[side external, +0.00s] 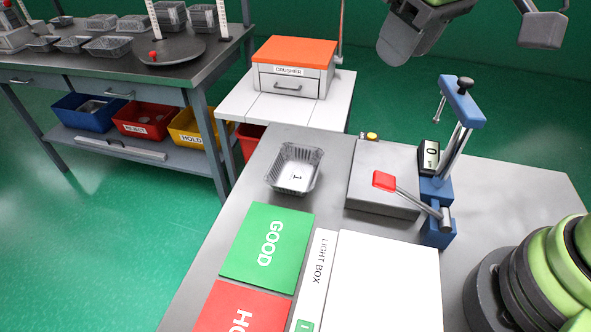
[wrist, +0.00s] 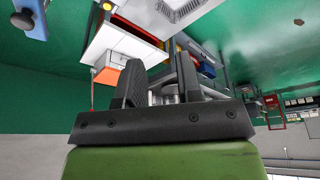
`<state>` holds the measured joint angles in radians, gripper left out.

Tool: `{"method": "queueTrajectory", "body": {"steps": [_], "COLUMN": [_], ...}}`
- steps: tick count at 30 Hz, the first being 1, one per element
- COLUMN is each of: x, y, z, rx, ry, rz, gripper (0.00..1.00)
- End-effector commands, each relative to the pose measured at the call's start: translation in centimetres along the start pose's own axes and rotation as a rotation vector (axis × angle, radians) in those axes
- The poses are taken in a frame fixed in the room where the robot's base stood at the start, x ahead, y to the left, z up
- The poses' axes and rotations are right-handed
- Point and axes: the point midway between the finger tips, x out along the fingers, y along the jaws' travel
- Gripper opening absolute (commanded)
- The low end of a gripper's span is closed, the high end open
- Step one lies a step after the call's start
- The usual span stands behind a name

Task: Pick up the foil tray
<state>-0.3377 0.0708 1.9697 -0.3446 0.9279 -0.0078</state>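The arm is high at the top right of the side view, well away from the tray; the fingers are not clear there. A pale shape at the wrist view's top edge may be the tray, but I cannot tell.
A grey plate device (side external: 385,165) with a red-tipped lever and blue stand (side external: 464,103) is right of the tray. A green GOOD mat (side external: 266,245), a red mat (side external: 243,308) and a white light box (side external: 385,285) lie in front. The orange-topped crusher (side external: 291,70) stands behind.

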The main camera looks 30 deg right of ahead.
Motion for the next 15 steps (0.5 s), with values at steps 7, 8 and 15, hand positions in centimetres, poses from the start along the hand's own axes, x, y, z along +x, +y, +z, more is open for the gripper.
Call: {"method": "queueTrajectory", "body": {"steps": [7,8,15], "x": [9.4,10.6,17.5], "y": [-5.9,-6.5,-10.6], "z": [-3.1,-3.2,-2.4], "rx": [-0.335,-0.373,-0.594], "ry": [-0.128,-0.139,-0.193], "rz": [0.103,0.115,0.186], "gripper": [0.33,0.33,0.33]}}
